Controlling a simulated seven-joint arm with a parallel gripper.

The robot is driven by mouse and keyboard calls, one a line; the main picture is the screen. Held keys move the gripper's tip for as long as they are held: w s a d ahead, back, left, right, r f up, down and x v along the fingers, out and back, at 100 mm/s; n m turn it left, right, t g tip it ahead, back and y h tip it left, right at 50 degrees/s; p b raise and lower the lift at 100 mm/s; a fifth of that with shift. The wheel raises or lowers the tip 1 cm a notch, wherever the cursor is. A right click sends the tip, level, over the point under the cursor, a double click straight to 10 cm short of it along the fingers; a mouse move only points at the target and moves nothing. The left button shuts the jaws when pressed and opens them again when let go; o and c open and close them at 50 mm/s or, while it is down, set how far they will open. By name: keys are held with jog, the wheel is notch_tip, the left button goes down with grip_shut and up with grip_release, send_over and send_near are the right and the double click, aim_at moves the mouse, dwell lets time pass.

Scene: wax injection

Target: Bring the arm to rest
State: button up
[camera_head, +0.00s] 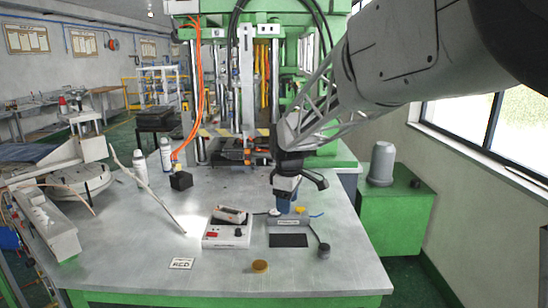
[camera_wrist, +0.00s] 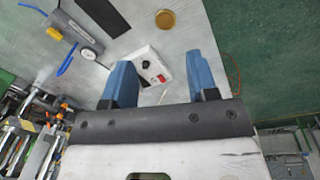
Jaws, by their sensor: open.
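My gripper (camera_head: 286,200) hangs over the table in the head view, above the back edge of a grey unit, with its blue fingers pointing down. In the wrist view my gripper (camera_wrist: 160,60) has its two blue fingers wide apart, and nothing is held between them. A white control box with a red button (camera_wrist: 152,68) shows between and beyond the fingers. My arm reaches in from the upper right in the head view.
The metal table (camera_head: 150,265) holds a white box (camera_head: 228,236), a grey unit with a dark panel (camera_head: 289,240), a yellow disc (camera_head: 260,266) and a label card (camera_head: 181,263). Spray cans (camera_head: 141,168) stand at the back left. A green machine stands behind. The front table area is mostly clear.

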jog(key=s+d+r+m, duration=0.2)
jog(key=s+d+m, duration=0.25)
jog(key=s, duration=0.55)
jog(key=s+d+r+m, duration=0.1)
jog(key=s+d+m, duration=0.3)
jog(key=s, duration=0.6)
jog(key=s+d+f+m, duration=0.2)
jog(key=s+d, duration=0.1)
jog(key=s, duration=0.6)
jog(key=s+d+f+m+t, duration=0.1)
jog(key=s+d+f+m, duration=0.1)
jog(key=s, duration=0.7)
jog(key=shift+d+m+t, duration=0.3)
jog(key=shift+d+m, duration=0.35)
jog(key=shift+m, duration=0.1)
jog(key=shift+f, duration=0.1)
